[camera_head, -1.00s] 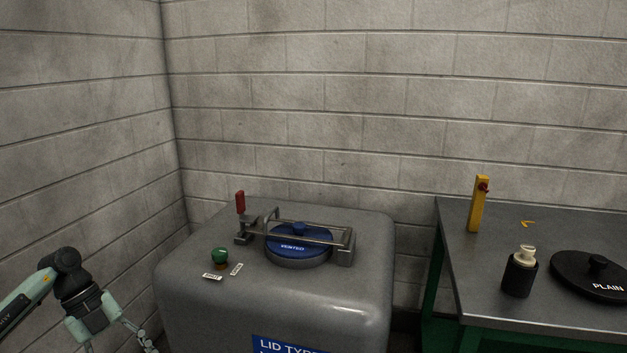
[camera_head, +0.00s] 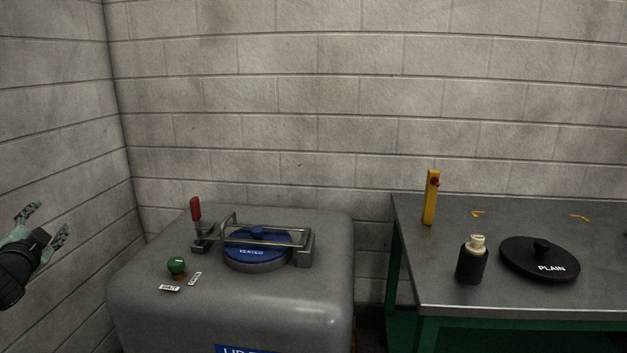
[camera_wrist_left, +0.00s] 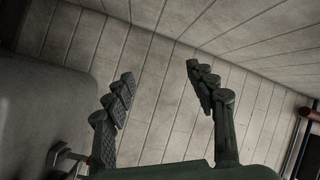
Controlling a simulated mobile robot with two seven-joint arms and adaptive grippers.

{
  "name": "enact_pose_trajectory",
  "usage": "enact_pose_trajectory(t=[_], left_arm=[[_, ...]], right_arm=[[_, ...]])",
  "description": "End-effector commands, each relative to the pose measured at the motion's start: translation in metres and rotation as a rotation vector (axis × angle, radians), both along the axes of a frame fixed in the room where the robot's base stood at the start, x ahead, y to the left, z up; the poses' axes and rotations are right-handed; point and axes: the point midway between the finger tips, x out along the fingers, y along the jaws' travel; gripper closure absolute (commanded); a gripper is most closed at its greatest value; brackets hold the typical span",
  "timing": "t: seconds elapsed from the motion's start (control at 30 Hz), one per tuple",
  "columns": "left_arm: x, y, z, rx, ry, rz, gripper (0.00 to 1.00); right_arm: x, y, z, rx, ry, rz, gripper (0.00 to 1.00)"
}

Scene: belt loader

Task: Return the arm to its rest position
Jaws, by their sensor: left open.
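My left gripper (camera_head: 44,226) is at the left edge of the head view, left of the grey tank and apart from it, in front of the block wall. Its two fingers point up and are spread. In the left wrist view my left gripper (camera_wrist_left: 160,90) is open with nothing between its fingers, and the wall lies behind it. Most of the left arm is outside the head view. My right gripper is not in view.
A grey tank (camera_head: 180,325) carries a blue VENTED lid (camera_head: 257,252), a bar clamp with red handle (camera_head: 195,209) and a green knob (camera_head: 176,265). At right, a metal table (camera_head: 440,290) holds a black PLAIN lid (camera_head: 520,265), a dark bottle (camera_head: 471,266) and a yellow device (camera_head: 430,200).

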Motion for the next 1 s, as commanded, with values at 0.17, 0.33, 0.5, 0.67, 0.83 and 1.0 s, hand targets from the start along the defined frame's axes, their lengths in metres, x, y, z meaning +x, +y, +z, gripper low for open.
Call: enact_pose_trajectory(t=[0.17, 0.33, 0.5, 0.67, 0.83, 1.0], left_arm=[[-0.034, 0.041, -0.055, -0.146, 0.183, 0.232, 0.44], [-0.064, 0.038, -0.12, -0.252, 0.354, 0.327, 0.44], [-0.079, 0.004, -0.189, -0.307, 0.434, 0.304, 0.44], [-0.106, -0.04, -0.267, -0.379, 0.531, 0.28, 0.44], [-0.159, -0.106, -0.363, -0.481, 0.662, 0.258, 0.44], [-0.227, -0.181, -0.446, -0.594, 0.794, 0.244, 0.44]], right_arm=[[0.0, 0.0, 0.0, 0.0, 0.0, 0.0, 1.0], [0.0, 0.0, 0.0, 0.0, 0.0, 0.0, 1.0], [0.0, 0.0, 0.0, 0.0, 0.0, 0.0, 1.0], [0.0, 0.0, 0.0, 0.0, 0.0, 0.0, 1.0], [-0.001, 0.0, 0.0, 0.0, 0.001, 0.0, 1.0], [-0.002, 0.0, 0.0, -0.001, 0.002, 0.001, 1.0]])
